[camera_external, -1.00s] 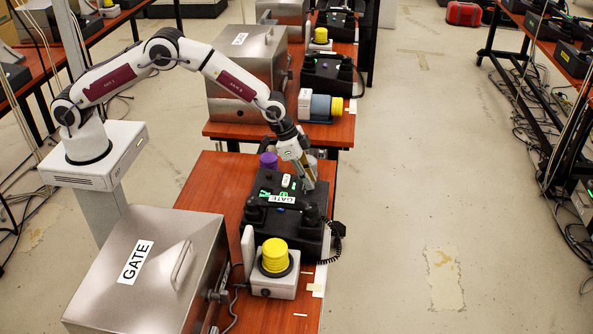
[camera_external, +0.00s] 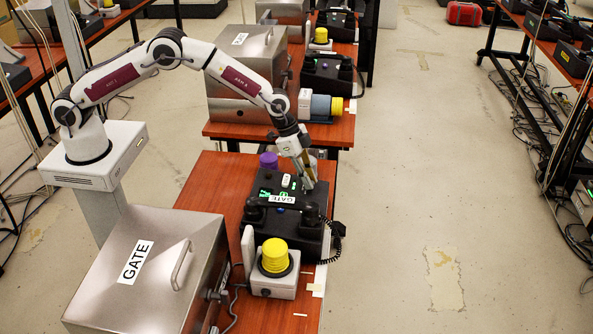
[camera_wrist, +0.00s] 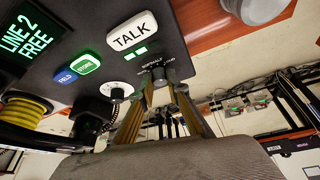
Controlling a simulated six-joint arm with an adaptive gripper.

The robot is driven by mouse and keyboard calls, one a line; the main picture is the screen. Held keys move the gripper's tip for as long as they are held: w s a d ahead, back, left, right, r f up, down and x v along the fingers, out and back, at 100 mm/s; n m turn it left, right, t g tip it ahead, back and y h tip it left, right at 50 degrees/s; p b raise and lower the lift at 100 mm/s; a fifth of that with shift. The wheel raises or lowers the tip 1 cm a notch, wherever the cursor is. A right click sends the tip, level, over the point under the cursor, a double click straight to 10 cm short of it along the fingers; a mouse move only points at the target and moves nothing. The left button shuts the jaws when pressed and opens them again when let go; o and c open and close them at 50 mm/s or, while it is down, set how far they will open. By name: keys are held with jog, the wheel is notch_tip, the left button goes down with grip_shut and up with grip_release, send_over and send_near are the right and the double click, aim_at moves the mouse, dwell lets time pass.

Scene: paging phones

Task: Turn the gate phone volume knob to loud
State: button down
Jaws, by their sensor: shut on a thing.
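The gate phone (camera_external: 262,214) is a black box with a GATE label on the red-brown table; in the wrist view its dark panel (camera_wrist: 95,28) fills the upper left. The small dark volume knob (camera_wrist: 158,74) sits on that panel below small white print, which is hard to read. My gripper (camera_wrist: 160,88) is shut on the knob, its fingers on either side of it. In the external view my gripper (camera_external: 307,184) points down at the phone's right far corner; the knob is hidden there. The knob's exact setting cannot be told.
A white TALK button (camera_wrist: 132,30), a green button (camera_wrist: 86,64) and a blue button (camera_wrist: 66,76) lie near the knob. A yellow-topped device (camera_external: 275,256) and a steel GATE case (camera_external: 150,260) stand nearby. A purple-topped item (camera_external: 268,160) stands behind the phone.

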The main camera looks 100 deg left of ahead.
jog(key=shift+a+f+m+g+h, duration=0.25)
jog(key=shift+m+h, duration=0.35)
jog(key=shift+m, duration=0.65)
jog(key=shift+a+r+m+g+h, duration=0.15)
jog(key=shift+m+g+h, duration=0.35)
jog(key=shift+m, duration=0.75)
jog(key=shift+d+m, duration=0.1)
jog(key=shift+m, duration=0.2)
jog(key=c, duration=2)
grip_release()
jog(key=shift+o, duration=0.2)
jog(key=shift+w, duration=0.1)
jog(key=shift+r, duration=0.2)
jog(key=shift+a+r, duration=0.2)
jog(key=shift+r, duration=0.2)
jog(key=shift+s+a+r, duration=0.7)
jog(key=shift+r, duration=0.1)
jog(key=s+a, duration=0.6)
jog(key=a, duration=0.3)
jog(key=shift+s, duration=0.25)
